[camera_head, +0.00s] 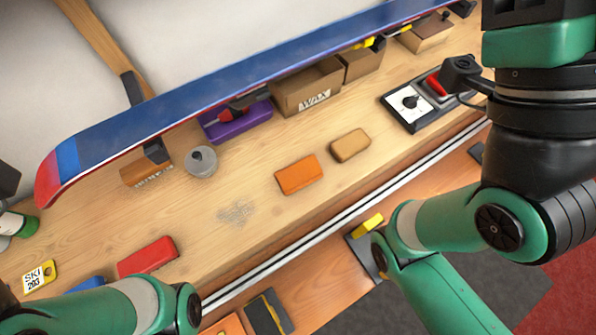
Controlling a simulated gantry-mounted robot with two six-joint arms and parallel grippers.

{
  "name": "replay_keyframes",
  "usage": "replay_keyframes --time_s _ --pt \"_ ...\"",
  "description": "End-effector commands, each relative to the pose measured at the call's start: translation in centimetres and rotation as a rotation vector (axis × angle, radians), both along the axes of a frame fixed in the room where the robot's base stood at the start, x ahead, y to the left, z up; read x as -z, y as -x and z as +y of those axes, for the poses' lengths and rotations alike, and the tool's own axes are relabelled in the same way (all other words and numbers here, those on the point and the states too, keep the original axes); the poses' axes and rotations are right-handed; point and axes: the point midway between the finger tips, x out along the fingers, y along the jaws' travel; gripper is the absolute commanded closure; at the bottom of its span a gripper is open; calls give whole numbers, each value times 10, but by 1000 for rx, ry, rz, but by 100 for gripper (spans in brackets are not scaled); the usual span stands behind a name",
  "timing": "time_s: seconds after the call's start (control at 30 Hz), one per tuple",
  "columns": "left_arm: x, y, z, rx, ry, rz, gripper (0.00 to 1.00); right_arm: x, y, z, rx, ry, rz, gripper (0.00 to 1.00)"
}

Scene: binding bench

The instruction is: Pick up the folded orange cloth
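A folded orange cloth (299,174), a soft-edged rectangular pad, lies flat on the wooden bench near the middle of the head view. Nothing covers it, and neither of my arms touches it. Parts of my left arm show at the bottom left and parts of my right arm at the right, but neither gripper is in view. Whether they are open or shut is not shown.
A tan block (350,145) lies right of the cloth, and a red block (147,257) lies left. A long blue ski (250,85) spans above the back of the bench. A metal rail (350,213) runs along the front. Grey shavings (236,212) lie left of the cloth.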

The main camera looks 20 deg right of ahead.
Motion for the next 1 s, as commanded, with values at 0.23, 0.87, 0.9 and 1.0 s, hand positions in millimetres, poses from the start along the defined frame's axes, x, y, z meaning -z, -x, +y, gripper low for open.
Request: replay_keyframes --time_s 0.23,0.87,0.9,1.0 --pt "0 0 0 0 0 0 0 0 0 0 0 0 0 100" --pt "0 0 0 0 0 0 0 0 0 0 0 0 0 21" --pt "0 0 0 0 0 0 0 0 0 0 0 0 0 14" --pt "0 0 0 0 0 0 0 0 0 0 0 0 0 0"
